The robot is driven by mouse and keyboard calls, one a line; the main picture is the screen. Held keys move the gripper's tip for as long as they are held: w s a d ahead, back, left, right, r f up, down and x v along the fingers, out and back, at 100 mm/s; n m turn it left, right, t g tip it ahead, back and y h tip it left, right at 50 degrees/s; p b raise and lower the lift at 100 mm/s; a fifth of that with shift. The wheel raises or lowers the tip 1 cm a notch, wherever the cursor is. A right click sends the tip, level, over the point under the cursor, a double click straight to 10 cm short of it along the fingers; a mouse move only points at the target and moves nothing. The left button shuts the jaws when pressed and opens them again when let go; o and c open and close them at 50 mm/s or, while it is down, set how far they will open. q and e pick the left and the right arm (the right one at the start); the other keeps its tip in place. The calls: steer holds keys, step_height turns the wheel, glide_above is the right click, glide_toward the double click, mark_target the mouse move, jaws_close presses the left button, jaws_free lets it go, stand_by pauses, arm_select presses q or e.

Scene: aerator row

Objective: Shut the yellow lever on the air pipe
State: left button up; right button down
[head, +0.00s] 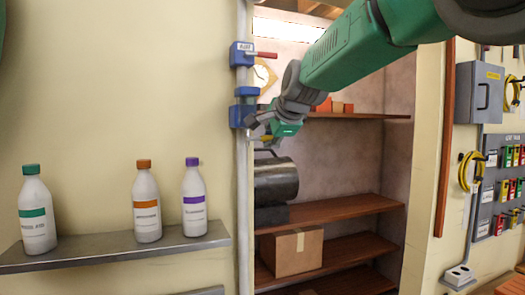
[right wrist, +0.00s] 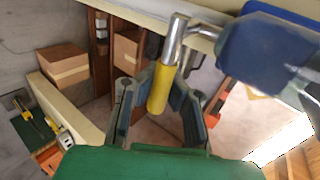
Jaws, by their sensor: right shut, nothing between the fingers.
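The air pipe (head: 243,190) runs upright along the wall edge in the head view. It carries an upper blue valve (head: 241,54) with a red lever (head: 262,55) and a lower blue valve (head: 242,108). In the right wrist view, the yellow lever (right wrist: 158,90) has a metal shank and a yellow grip. It lies in line with the fingers of my right gripper (right wrist: 162,78), which is shut with nothing held. In the head view my right gripper (head: 262,132) is beside the lower valve and largely covers the lever. My left gripper is out of view.
A grey shelf (head: 110,250) on the left holds several capped bottles. Behind the pipe, a recess has wooden shelves (head: 335,209), a dark cylinder (head: 275,180) and a cardboard box (head: 292,252). A grey cabinet (head: 479,93) hangs on the right wall.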

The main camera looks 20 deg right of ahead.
steer(key=shift+a, duration=0.1)
stand_by(0.3)
steer(key=c, duration=1.6)
jaws_free()
steer(key=shift+s+r, duration=0.15)
steer(key=shift+s, duration=0.05)
steer(key=shift+o, duration=0.3)
steer(key=shift+s+a+r, duration=0.2)
steer(key=shift+s+r, duration=0.15)
steer(key=shift+s, duration=0.25)
steer(key=shift+w+a+f, duration=0.15)
steer(key=shift+w+f, duration=0.05)
steer(key=shift+w, duration=0.15)
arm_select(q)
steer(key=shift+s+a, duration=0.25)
arm_select(e)
steer(key=v, duration=0.8)
steer(key=shift+a, duration=0.2)
steer(key=shift+d, duration=0.1)
